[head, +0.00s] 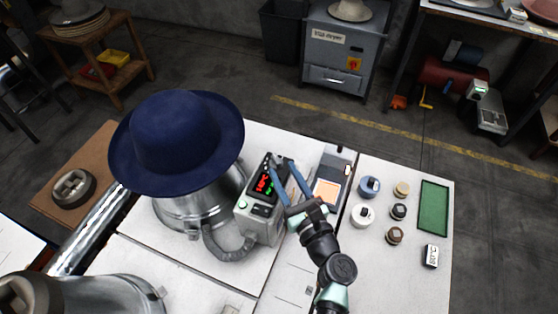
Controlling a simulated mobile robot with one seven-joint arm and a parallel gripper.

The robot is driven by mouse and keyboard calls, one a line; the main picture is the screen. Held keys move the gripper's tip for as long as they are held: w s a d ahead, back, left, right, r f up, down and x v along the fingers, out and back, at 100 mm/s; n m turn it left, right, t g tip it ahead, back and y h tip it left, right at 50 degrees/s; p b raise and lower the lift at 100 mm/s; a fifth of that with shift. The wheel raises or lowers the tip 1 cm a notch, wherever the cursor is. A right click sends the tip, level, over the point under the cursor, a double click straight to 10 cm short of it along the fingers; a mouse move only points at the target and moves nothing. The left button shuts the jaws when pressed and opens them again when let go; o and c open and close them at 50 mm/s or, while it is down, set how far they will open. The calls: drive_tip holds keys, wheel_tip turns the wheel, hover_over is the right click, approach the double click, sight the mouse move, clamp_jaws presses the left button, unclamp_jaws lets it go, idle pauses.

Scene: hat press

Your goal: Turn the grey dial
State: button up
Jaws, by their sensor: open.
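The control box (257,220) is pale grey-green and stands beside the hat press, with a black panel of red and green lit digits (265,184) on its sloped top. My gripper (281,165) reaches over this panel from the lower right. Its two blue fingers are spread apart, with the tips at the panel's far upper end. A small grey part, perhaps the grey dial (283,159), shows by the fingertips. The fingers partly cover it, and I cannot tell whether they touch it. Nothing is seen held.
A navy hat (178,142) sits on the metal press (185,214) left of the box. A grey hose (228,254) joins the box low down. A grey tray (333,180) and several small round pieces lie to the right, near a green mat (434,208).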

sight(279, 164)
drive_tip(key=shift+x, duration=1.85)
clamp_jaws()
